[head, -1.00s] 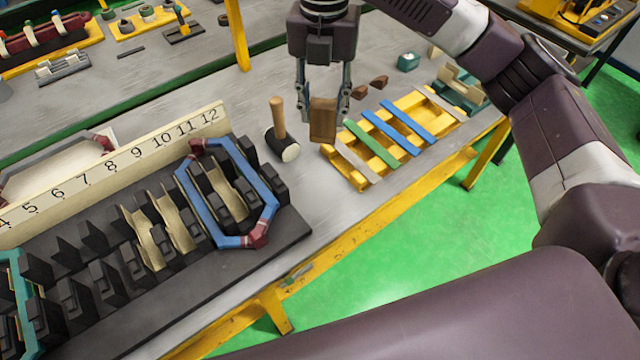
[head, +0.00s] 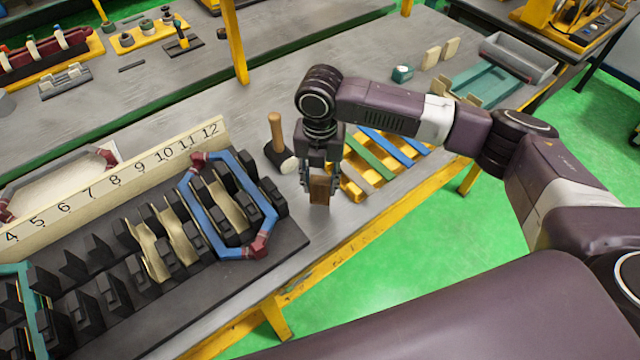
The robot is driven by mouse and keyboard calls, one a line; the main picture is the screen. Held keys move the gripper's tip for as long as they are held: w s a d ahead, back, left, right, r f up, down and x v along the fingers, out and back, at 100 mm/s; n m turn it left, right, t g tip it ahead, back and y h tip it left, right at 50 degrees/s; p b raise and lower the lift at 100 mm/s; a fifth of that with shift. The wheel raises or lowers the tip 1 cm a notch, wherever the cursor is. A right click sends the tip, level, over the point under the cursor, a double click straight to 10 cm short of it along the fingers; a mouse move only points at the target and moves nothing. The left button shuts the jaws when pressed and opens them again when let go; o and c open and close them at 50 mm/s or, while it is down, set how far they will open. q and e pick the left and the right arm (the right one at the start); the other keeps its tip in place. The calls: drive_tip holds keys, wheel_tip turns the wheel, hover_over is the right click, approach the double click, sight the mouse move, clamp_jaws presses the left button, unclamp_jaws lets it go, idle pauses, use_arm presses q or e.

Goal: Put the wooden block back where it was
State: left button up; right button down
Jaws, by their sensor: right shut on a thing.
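The brown wooden block (head: 320,189) is between the fingers of my right gripper (head: 320,185), which is shut on it. The block is upright, close to the table's front edge, left of the yellow rack and right of the black stator block. I cannot tell whether its bottom touches the table. My left gripper is not in view.
A mallet (head: 276,140) stands just behind and left of my right gripper. The yellow rack (head: 352,190) with coloured strips is to the right, partly behind my arm. The stator (head: 190,290) with a blue coil (head: 206,211) is at left. Grey table (head: 300,225) shows between.

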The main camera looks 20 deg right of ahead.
drive_tip(key=shift+f, duration=0.9)
drive_tip(key=shift+f, duration=0.15)
drive_tip(key=c, duration=1.4)
unclamp_jaws()
drive_tip(key=shift+o, duration=0.2)
wheel_tip(320, 180, up, 12)
drive_tip(key=b, duration=0.3)
drive_tip(key=shift+f, duration=0.25)
drive_tip(key=shift+r, duration=0.45)
drive_tip(key=shift+f, duration=0.1)
